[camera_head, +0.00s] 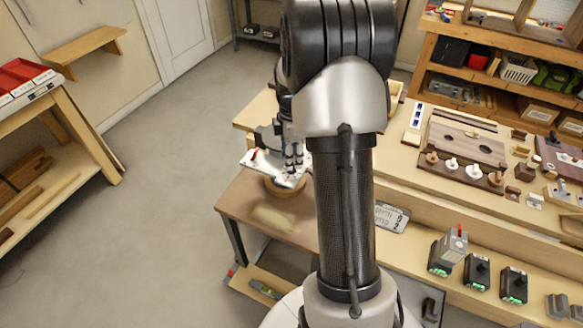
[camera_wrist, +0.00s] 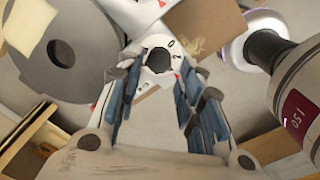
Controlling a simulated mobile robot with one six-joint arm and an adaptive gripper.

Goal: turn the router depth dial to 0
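The router depth dial (camera_wrist: 160,60) shows in the wrist view as a round dark knob on a white plate (camera_wrist: 124,14). A "0" is printed beyond the dial, slightly to its right, and a small red mark lies at its right side. The dial's own pointer is not clear. My gripper (camera_wrist: 161,64) is open, with its blue-padded fingers on either side of the dial. White plate shows between the dial and the right finger; contact on the left is unclear. In the head view my gripper (camera_head: 292,172) is over the white plate (camera_head: 264,164), and the dial is hidden.
A grey disc (camera_wrist: 62,52) lies left of the dial in the wrist view. In the head view, a brown bench top (camera_head: 240,205) lies below my gripper. A long workbench (camera_head: 408,158) with pegs, boards and several black-and-grey devices (camera_head: 478,272) fills the right.

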